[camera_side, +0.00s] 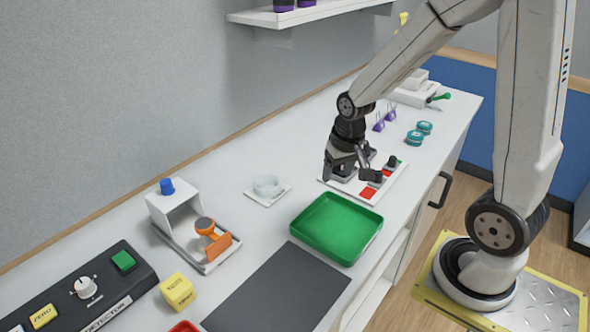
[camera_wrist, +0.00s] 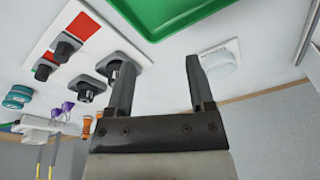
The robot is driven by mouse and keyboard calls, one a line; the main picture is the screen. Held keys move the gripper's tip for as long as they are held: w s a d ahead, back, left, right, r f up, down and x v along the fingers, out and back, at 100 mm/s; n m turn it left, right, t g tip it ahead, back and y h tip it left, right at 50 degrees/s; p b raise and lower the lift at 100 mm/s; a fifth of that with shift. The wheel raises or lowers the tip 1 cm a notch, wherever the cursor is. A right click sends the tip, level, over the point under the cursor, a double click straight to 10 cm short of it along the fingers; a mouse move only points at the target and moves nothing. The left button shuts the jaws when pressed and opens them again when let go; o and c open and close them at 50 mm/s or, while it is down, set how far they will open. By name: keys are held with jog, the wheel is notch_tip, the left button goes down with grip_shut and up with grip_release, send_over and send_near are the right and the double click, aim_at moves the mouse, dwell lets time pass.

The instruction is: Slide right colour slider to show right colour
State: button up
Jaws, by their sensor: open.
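The slider board (camera_side: 398,184) is a white panel in the side view, with dark knobs and red patches. One red patch (camera_side: 368,193) shows near its front corner, beside a dark knob (camera_side: 376,179); another dark knob (camera_side: 391,162) stands farther back. The wrist view also shows the board, with a large red patch (camera_wrist: 82,25) and several black knobs on grey plates, one knob (camera_wrist: 66,46) close to the red. My gripper (camera_side: 346,170) is open over the board's left part and hides some of it. In the wrist view its empty fingers (camera_wrist: 160,85) are apart, one overlapping a knob.
A green tray (camera_side: 337,228) lies just in front of the board. A white dish (camera_side: 267,187) sits to the left. Teal round pieces (camera_side: 415,137) and purple items (camera_side: 385,117) stand behind. A dark mat (camera_side: 277,290) lies nearer the camera.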

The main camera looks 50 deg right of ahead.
jog(key=w+d+m+g, duration=0.1)
jog(key=d+m, duration=0.5)
jog(key=d, duration=0.7)
jog(key=m, duration=0.7)
send_over(393, 157)
jog(key=shift+s+f+g, duration=0.1)
jog(key=shift+f+g, duration=0.3)
jog(key=shift+f, duration=0.35)
jog(key=shift+f, duration=0.1)
jog(key=shift+f, duration=3.8)
grip_shut()
